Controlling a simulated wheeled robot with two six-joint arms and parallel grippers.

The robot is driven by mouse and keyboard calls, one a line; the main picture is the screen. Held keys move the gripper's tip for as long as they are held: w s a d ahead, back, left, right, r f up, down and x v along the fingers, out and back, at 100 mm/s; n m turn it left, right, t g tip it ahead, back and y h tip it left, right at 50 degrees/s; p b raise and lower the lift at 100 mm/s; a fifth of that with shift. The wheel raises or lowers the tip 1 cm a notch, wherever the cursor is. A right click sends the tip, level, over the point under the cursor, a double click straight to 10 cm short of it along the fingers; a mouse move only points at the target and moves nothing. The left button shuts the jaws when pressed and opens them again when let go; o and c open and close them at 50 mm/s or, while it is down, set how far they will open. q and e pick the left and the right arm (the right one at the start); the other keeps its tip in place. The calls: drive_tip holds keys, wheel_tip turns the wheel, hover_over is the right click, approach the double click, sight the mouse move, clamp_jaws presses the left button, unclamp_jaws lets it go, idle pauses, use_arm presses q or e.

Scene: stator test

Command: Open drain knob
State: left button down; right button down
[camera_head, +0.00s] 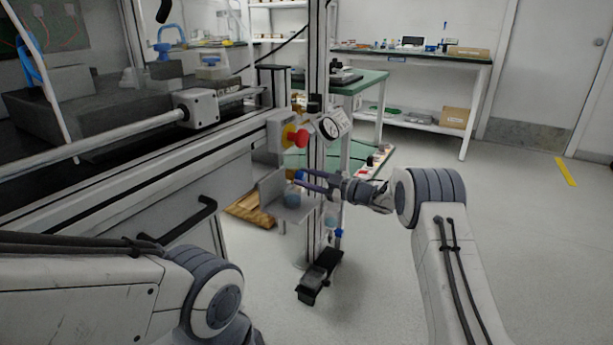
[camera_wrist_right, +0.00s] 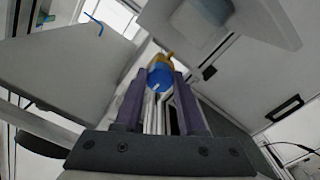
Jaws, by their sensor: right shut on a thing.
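In the right wrist view, a round blue knob (camera_wrist_right: 160,78) with a yellow, brass-like part behind it sits between the two purple fingers of my right gripper (camera_wrist_right: 163,84). The right gripper is shut on this knob. In the head view, the right gripper (camera_head: 306,180) points left beside the machine's post, near a grey bracket (camera_head: 272,190) and a bluish bowl-shaped part (camera_head: 292,197). The knob itself cannot be made out there. My left arm comes in at the lower left, but its gripper is not in view.
A red button (camera_head: 301,138) on a yellow plate and a round white gauge (camera_head: 335,124) are mounted just above my right gripper. A black pedal-like foot (camera_head: 318,278) stands on the floor below. A wooden pallet (camera_head: 250,211) lies behind. The floor to the right is clear.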

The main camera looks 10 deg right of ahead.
idle(0.3)
drive_tip(key=c, duration=0.5)
unclamp_jaws()
drive_tip(key=shift+d, duration=0.1)
drive_tip(key=shift+s+d, duration=0.2)
drive_tip(key=shift+d, duration=0.05)
drive_tip(key=p+v, duration=0.3)
drive_tip(key=v, duration=0.6)
drive_tip(key=shift+s+d+p, duration=0.25)
drive_tip(key=shift+d+p, duration=0.05)
drive_tip(key=shift+p, duration=0.05)
